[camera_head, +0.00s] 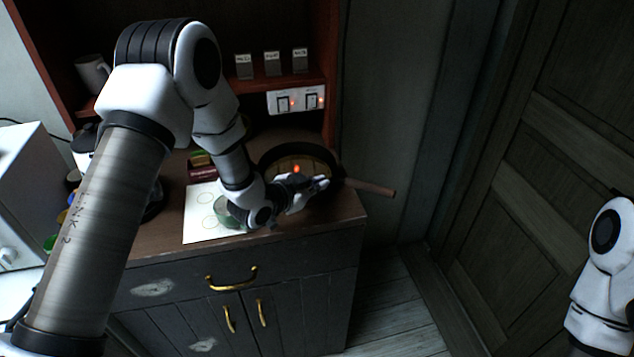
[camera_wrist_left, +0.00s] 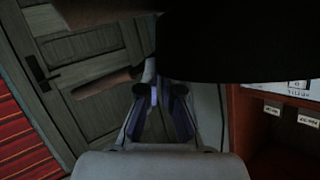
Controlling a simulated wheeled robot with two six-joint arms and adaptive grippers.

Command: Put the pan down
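The dark round pan (camera_head: 263,163) is at the right end of the cabinet top. Its brown handle (camera_head: 372,187) sticks out past the right edge. In the left wrist view the pan (camera_wrist_left: 240,45) is a large black shape at the top, with the handle (camera_wrist_left: 105,85) reaching left. My left gripper (camera_head: 322,183) is at the pan's near right side, close to the handle's root. In the wrist view its fingertips (camera_wrist_left: 159,92) stand apart below the pan; whether they hold it is unclear. Contact between pan and cabinet top is hidden. Only part of my right arm shows, without its gripper.
A white sheet with circles (camera_head: 200,222) lies on the cabinet top (camera_head: 335,212), left of the pan. A lit switch panel (camera_head: 297,101) is on the wall behind. Small labelled boxes (camera_head: 272,63) and a mug (camera_head: 92,73) stand on the shelf. A dark door (camera_head: 540,150) is at right.

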